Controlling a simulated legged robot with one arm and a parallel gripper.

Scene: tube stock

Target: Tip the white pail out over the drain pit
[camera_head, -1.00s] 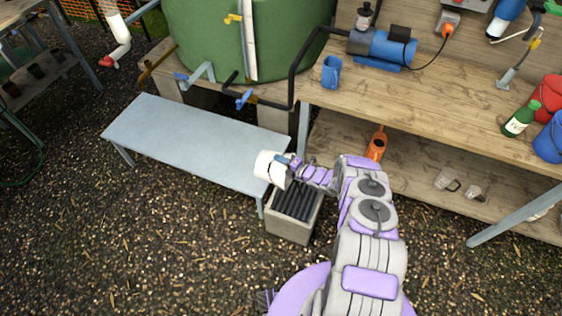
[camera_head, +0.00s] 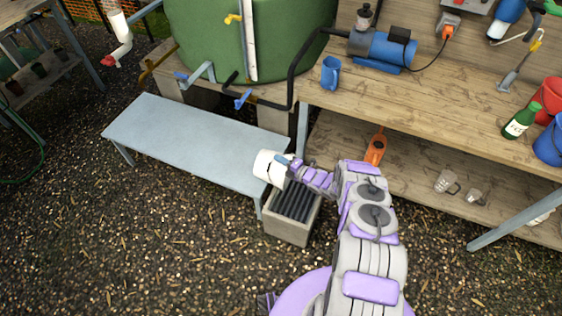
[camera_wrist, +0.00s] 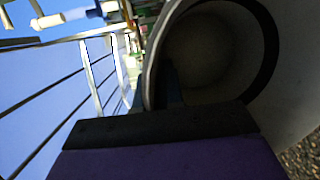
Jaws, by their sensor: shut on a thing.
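The white pail (camera_head: 269,167) is at the end of my arm, above the far edge of the drain pit, and looks tilted on its side. My gripper (camera_head: 289,164) is shut on the pail. The drain pit (camera_head: 291,228) is a square concrete box with dark bars across its top, standing on the gravel below the pail. In the wrist view the pail (camera_wrist: 285,105) fills the right side, with its round opening and shaded grey inside showing. No liquid can be seen coming out. The fingertips are mostly hidden.
A grey-blue bench (camera_head: 190,140) stands just left of the pit. A green tank (camera_head: 285,35) stands behind. Gravel in front is clear.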

